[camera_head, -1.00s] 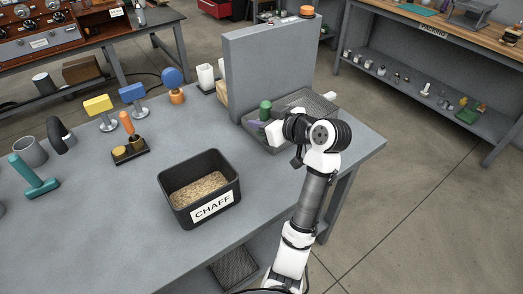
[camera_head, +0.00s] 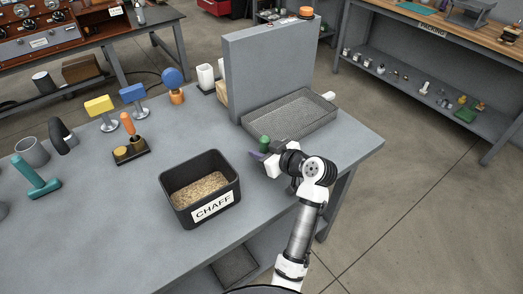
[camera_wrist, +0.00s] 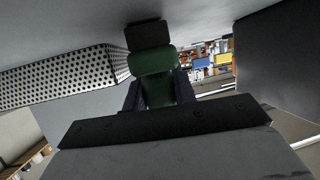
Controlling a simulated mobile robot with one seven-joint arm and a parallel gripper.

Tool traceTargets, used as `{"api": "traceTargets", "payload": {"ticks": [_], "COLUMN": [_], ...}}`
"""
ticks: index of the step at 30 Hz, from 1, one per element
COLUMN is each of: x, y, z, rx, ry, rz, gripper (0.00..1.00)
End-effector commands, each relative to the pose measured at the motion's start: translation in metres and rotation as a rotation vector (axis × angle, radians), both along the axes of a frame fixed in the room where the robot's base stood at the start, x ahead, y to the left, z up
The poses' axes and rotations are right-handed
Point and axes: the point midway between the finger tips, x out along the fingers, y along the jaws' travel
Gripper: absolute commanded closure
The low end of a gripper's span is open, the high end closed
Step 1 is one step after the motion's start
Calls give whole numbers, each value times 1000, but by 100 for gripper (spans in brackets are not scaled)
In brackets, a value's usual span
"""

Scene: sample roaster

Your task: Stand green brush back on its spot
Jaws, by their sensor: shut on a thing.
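The green brush (camera_head: 264,143) is held in my gripper (camera_head: 262,155), right of the chaff bin and in front of the mesh tray. In the wrist view the green brush body (camera_wrist: 152,65) sits between the two dark purple fingers of my gripper (camera_wrist: 160,96), which are shut on it. A black end (camera_wrist: 148,33) of the brush points away from the palm. Its lower part is hidden in the head view. I cannot tell which place on the bench is its spot.
The black chaff bin (camera_head: 183,217) stands to the left. The mesh tray (camera_head: 329,107) lies behind, beside a tall grey panel (camera_head: 265,70). Yellow (camera_head: 100,105) and blue (camera_head: 132,93) pieces stand farther back. Bench between bin and tray is clear.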

Motion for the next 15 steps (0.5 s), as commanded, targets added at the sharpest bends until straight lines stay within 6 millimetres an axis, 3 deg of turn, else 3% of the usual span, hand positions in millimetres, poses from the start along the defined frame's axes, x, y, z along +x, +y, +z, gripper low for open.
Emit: {"api": "traceTargets", "payload": {"ticks": [3,4,8,15], "x": [0,0,0,0], "y": [0,0,0,0], "z": [-4,-3,-3,-3], "rx": [1,0,0,1], "ry": [-1,0,0,1], "rz": [0,0,0,0], "gripper": [100,71,54,52]}}
